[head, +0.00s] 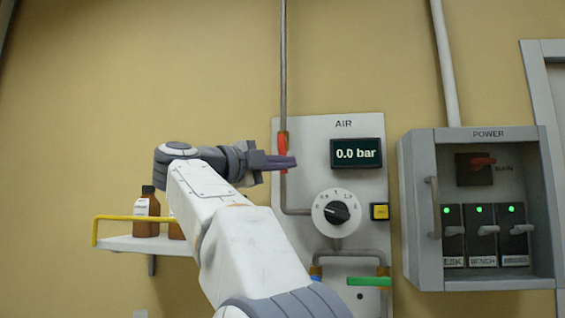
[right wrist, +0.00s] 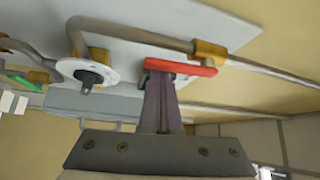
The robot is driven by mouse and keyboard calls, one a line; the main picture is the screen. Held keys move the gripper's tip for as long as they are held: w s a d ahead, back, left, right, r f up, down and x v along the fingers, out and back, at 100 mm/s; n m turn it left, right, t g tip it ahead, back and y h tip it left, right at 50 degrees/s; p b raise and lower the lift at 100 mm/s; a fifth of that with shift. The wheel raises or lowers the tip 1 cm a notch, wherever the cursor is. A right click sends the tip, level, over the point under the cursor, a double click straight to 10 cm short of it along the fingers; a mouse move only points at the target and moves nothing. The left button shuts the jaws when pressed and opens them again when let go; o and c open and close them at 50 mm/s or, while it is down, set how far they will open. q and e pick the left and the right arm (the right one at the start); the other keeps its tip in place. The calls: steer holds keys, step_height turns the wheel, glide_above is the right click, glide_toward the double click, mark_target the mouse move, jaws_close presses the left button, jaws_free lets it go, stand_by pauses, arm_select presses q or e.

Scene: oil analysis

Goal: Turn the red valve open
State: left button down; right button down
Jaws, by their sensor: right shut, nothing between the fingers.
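The red valve handle (head: 283,144) lies along the vertical pipe on the left side of the AIR panel, beside the display reading 0.0 bar. My right gripper (head: 291,162) is in front of the handle's lower part and hides some of it. In the right wrist view, the red handle (right wrist: 190,68) runs roughly parallel to the pipe, with a brass fitting (right wrist: 209,54) at one end. The shut, empty fingers (right wrist: 161,78) are at the handle's other end; I cannot tell whether they touch it. My left gripper is not in view.
The AIR panel (head: 358,126) also has a dial (head: 337,212), a yellow button (head: 380,211) and a green handle (head: 355,282). An open POWER box (head: 410,200) with lit switches juts out at right. A shelf (head: 130,242) with brown bottles (head: 147,212) is at left.

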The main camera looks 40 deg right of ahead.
steer(key=shift+w+a, duration=0.15)
steer(key=shift+w, duration=0.15)
stand_by(0.5)
steer(key=shift+s, duration=0.1)
steer(key=s+a+b, duration=0.2)
steer(key=s+a, duration=0.1)
steer(key=a, duration=0.4)
steer(key=shift+a+b, duration=0.3)
steer(key=shift+b, duration=0.05)
stand_by(0.6)
